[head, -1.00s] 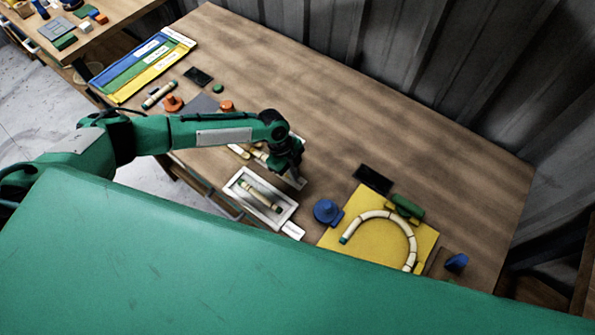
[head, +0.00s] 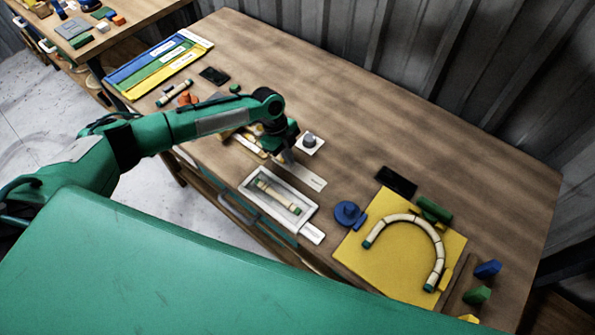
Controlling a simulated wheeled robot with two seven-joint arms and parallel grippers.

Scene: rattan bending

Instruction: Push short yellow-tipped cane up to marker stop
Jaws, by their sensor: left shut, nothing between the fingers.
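My left gripper (head: 284,156) is shut and empty, pointing down over the table behind the white-rimmed tray. Pale canes (head: 248,143) lie beside it to the left, partly hidden by my left arm. One of them looks yellowish, but I cannot clearly tell which is the short yellow-tipped cane, or whether the gripper touches it. A white strip (head: 308,180) lies flat just right of the fingertips. A grey knob on a white square (head: 309,140) stands behind it. I cannot tell which piece is the marker stop. My right gripper is not in view.
The white-rimmed tray (head: 247,190) holds a green-tipped cane (head: 275,195). A yellow board (head: 385,270) carries a bent cane (head: 441,240), with a blue round piece (head: 347,213) at its left corner. A black pad (head: 396,181) lies behind. The table's back is clear.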

